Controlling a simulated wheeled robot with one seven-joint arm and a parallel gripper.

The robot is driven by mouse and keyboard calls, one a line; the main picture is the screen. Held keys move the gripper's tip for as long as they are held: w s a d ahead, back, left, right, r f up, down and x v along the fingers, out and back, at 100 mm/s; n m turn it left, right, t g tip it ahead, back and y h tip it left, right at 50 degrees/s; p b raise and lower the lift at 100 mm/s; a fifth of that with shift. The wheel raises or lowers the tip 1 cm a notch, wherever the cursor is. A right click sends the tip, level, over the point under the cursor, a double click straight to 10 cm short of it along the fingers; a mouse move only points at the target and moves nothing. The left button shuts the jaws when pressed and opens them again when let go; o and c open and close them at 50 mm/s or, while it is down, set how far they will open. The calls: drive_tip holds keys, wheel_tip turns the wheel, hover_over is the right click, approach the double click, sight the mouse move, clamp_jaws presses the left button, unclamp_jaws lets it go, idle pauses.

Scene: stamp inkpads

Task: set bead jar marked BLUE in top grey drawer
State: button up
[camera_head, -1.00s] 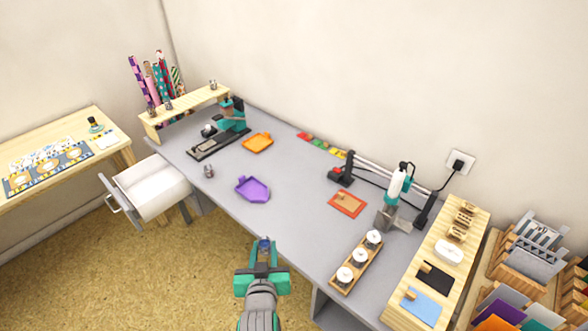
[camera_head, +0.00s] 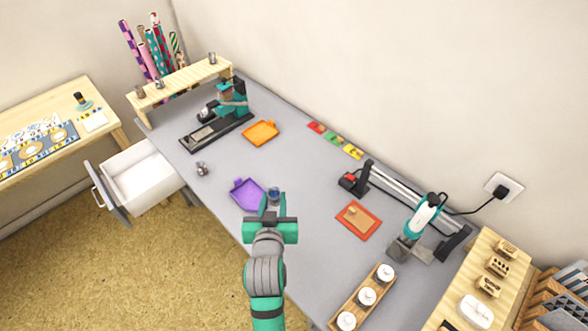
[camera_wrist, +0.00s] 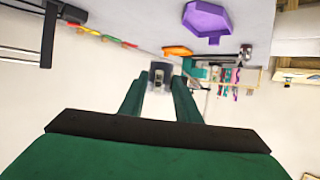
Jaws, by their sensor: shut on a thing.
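My gripper (camera_head: 273,204) is shut on a small clear jar with a dark blue tint (camera_head: 274,193), taken as the BLUE bead jar; no marking can be read. The jar also shows between the fingers in the wrist view (camera_wrist: 160,75). In the head view the gripper appears over the grey desk, just right of the purple tray (camera_head: 247,194); its height is hard to tell. The top grey drawer (camera_head: 122,205) is pulled open at the desk's left end. Its white inside looks empty.
A small jar (camera_head: 202,168) stands on the desk near the drawer. A black and teal press (camera_head: 215,125) and an orange tray (camera_head: 261,133) stand behind. A red mat (camera_head: 358,221) and a wooden rack of white-topped pots (camera_head: 366,296) lie right. Open floor lies in front.

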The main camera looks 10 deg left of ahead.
drive_tip(key=w+d+f, duration=0.3)
drive_tip(key=w+f, duration=0.1)
drive_tip(key=w, duration=0.4)
hover_over(301, 198)
drive_tip(key=s, duration=0.1)
wheel_tip(301, 198, down, 4)
drive_tip(key=shift+f, duration=0.2)
drive_tip(key=shift+w+a+f, duration=0.2)
drive_tip(key=shift+a+f, duration=0.05)
drive_tip(key=shift+f, duration=0.15)
drive_tip(key=shift+w+f, duration=0.15)
drive_tip(key=shift+f, duration=0.1)
drive_tip(key=shift+d+f, duration=0.15)
drive_tip(key=shift+f, duration=0.65)
drive_tip(key=shift+d+f, duration=0.1)
drive_tip(key=shift+f, duration=0.65)
drive_tip(key=shift+f, duration=0.2)
drive_tip(key=o, duration=1)
drive_tip(key=shift+o, duration=0.2)
drive_tip(key=shift+r, duration=0.15)
